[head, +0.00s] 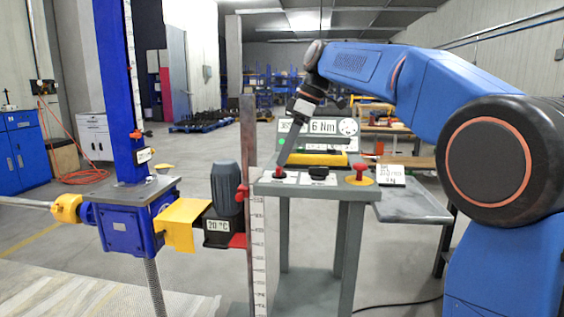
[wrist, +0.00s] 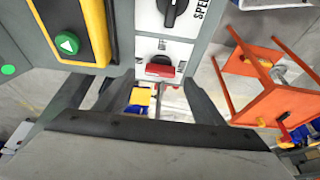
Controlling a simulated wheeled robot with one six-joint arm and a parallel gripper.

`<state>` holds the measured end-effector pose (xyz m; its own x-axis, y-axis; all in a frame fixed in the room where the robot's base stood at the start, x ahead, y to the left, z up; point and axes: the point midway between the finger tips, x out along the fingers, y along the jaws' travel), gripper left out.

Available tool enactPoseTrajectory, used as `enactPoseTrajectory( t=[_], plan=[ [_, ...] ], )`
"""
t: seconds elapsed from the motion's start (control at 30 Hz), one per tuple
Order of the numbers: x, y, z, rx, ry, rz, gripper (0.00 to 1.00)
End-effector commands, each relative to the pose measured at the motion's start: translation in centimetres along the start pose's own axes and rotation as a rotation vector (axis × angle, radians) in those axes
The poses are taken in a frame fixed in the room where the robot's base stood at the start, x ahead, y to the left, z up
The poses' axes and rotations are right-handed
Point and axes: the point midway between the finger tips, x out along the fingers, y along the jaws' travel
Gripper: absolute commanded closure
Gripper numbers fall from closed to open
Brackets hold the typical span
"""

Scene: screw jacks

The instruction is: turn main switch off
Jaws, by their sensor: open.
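The likely main switch is a small red knob on a white plate (wrist: 160,67), seen just ahead of my fingertips in the wrist view. In the head view a small red part (head: 280,173) sits at the left end of the grey control stand's top. My gripper (wrist: 147,88) is open, its two dark fingers apart with the red knob in the gap between them, a little beyond the tips. No contact is visible. In the head view the gripper (head: 281,163) reaches down to the stand's left side.
A black speed knob (wrist: 172,10) and a yellow-rimmed box with a green arrow button (wrist: 68,43) are near. A red mushroom button (head: 360,171) sits on yellow at the stand's right. A blue screw jack (head: 125,222) with a dark motor (head: 227,188) stands left.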

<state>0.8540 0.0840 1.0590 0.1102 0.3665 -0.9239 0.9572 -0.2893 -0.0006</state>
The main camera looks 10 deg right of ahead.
Motion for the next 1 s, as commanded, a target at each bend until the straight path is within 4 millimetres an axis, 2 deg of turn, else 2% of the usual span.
enactPoseTrajectory(
  t=[0.1,0.3,0.63,0.67,0.8,0.83,1.0],
  plan=[
    [1.6,0.0,0.0,0.0,-0.001,-0.001,0.38],
    [3.1,0.0,0.0,0.0,0.0,0.0,0.38],
    [3.4,0.0,0.0,0.001,0.0,0.001,0.38],
    [3.4,0.0,0.0,0.001,0.0,0.001,0.42],
    [3.4,0.0,0.0,0.001,0.0,0.001,0.76],
    [3.4,0.0,0.0,0.001,0.0,0.001,0.79],
    [3.3,0.0,0.0,0.005,0.0,0.002,0.79]
  ],
)
